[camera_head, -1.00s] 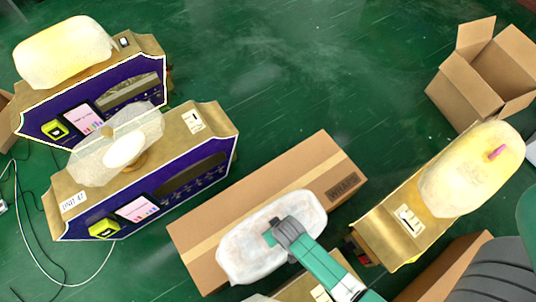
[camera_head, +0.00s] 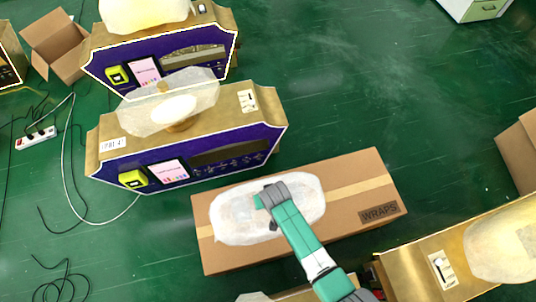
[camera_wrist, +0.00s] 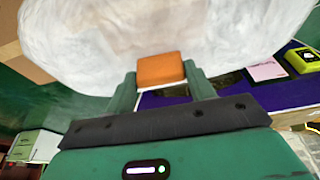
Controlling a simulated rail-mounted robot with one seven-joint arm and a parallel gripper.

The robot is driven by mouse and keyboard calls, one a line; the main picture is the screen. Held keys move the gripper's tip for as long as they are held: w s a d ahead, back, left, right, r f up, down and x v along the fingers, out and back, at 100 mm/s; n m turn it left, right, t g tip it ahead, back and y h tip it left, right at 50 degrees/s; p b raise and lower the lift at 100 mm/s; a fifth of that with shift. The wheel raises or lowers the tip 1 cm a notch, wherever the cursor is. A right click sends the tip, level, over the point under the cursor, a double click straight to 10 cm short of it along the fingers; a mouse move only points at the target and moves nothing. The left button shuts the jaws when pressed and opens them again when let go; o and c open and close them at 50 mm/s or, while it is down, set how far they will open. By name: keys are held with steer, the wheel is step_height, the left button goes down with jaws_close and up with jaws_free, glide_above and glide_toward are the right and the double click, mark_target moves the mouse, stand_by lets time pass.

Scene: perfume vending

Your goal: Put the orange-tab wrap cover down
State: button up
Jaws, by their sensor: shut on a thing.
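The orange-tab wrap cover (camera_head: 235,213) is a whitish, cloudy, rounded cover. In the head view it shows over the cardboard box marked WRAPS (camera_head: 350,190); I cannot tell whether it touches the box. My gripper (camera_head: 268,197) is at the cover's middle right. In the wrist view the cover (camera_wrist: 80,40) fills the top, and its orange tab (camera_wrist: 160,69) sits between the two green fingers of my gripper (camera_wrist: 163,88), which is shut on it. The tab is hidden in the head view.
Purple-fronted gold vending units (camera_head: 235,155) stand left of and behind the box, the nearer one with a translucent cover on top (camera_head: 150,110). A gold unit (camera_head: 425,262) with a pale cover (camera_head: 500,245) stands at lower right. Cables and a power strip (camera_head: 36,138) lie left. Green floor behind is clear.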

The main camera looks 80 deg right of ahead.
steer(key=shift+w+d+f, duration=0.1)
steer(key=shift+w+d, duration=0.05)
steer(key=shift+w, duration=0.05)
steer(key=b+x, duration=0.3)
steer(key=shift+s+f, duration=0.1)
steer(key=shift+f, duration=0.1)
steer(key=shift+a+f, duration=0.2)
steer(key=shift+a, duration=0.05)
steer(key=shift+a+r, duration=0.1)
steer(key=shift+r, duration=0.1)
steer(key=shift+f, duration=0.1)
steer(key=o, duration=1.4)
steer(key=shift+c, duration=0.2)
steer(key=p+v, duration=0.6)
steer(key=v, duration=0.6)
steer(key=shift+p, duration=0.35)
